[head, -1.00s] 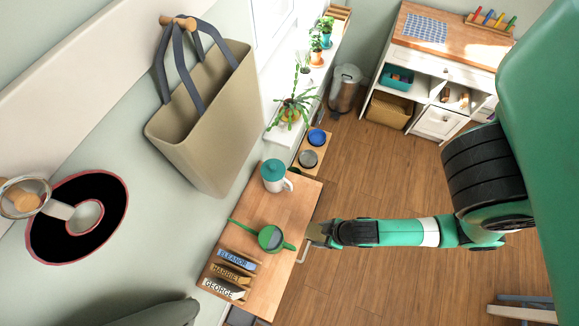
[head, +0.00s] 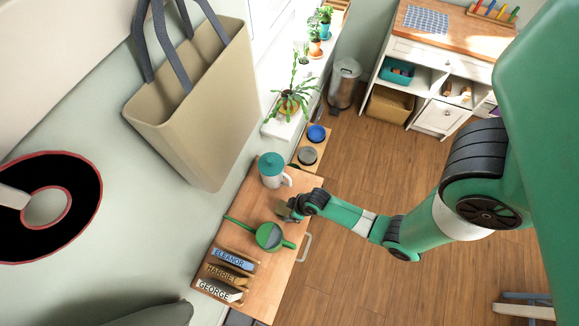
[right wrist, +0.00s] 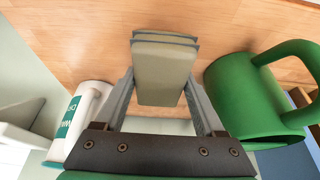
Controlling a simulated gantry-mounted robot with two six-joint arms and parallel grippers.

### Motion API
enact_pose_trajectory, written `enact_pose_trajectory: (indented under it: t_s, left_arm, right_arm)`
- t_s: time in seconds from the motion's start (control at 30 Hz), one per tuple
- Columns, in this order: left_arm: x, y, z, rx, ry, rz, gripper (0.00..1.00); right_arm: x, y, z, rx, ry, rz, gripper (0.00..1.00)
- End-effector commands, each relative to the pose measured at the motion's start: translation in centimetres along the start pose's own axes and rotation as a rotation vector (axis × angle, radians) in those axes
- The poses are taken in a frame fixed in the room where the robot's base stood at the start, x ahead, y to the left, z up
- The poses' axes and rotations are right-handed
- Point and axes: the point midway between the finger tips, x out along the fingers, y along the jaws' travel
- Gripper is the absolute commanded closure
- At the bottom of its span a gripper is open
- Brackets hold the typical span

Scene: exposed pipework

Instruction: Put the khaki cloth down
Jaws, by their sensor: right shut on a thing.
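The folded khaki cloth (right wrist: 163,75) is between the fingers of my right gripper (right wrist: 162,98) in the right wrist view. The gripper is shut on it. Behind the cloth lies the wooden top (right wrist: 90,35); I cannot tell whether the cloth touches it. In the head view, my right gripper (head: 289,210) is over the wooden cabinet top (head: 240,216), between the white mug with the teal lid (head: 273,172) and the green watering can (head: 269,237). The cloth is hard to make out there. My left gripper is not in view.
Name blocks (head: 226,275) stand at the near end of the top. The mug (right wrist: 80,120) and can (right wrist: 235,100) flank the gripper closely in the right wrist view. A khaki bag (head: 195,110) hangs on the wall.

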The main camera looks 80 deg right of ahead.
Motion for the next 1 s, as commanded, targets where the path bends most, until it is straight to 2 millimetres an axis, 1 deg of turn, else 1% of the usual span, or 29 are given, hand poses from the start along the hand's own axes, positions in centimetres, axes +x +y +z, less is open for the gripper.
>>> enact_pose_trajectory:
  t_s: [0.03,0.1,0.37,0.47,0.5,0.57,0.6,0.63,0.87,0.97,1.0]
  left_arm:
    - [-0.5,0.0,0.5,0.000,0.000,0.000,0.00]
    - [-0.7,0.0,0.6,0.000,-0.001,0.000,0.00]
    - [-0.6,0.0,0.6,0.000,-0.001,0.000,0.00]
    - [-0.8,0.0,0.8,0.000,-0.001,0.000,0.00]
    - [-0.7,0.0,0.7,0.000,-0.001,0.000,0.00]
    - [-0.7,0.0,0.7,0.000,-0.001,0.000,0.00]
    - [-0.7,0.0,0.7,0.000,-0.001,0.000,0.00]
    - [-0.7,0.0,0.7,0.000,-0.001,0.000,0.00]
    - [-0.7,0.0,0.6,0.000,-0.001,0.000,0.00]
    - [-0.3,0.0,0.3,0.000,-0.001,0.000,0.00]
    - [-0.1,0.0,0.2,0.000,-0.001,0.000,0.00]
  right_arm:
    - [1.2,0.0,0.6,0.000,-0.003,-0.001,0.82]
    - [1.8,0.0,0.8,0.000,-0.001,-0.001,0.82]
    - [1.8,-0.1,0.9,0.000,-0.001,0.000,0.82]
    - [2.2,-0.1,1.0,0.000,-0.001,0.000,0.82]
    - [2.1,-0.1,1.0,0.000,-0.001,0.000,0.23]
    - [2.0,-0.1,1.0,0.000,-0.001,0.000,0.12]
    - [2.0,-0.1,1.0,0.000,-0.001,0.000,0.05]
    - [2.0,-0.1,1.0,0.000,-0.001,0.000,0.00]
    - [2.0,-0.1,0.9,0.000,-0.001,0.000,0.00]
    - [1.3,0.0,0.8,0.000,0.000,0.000,0.00]
    - [0.8,0.0,0.8,0.000,0.001,0.000,0.00]
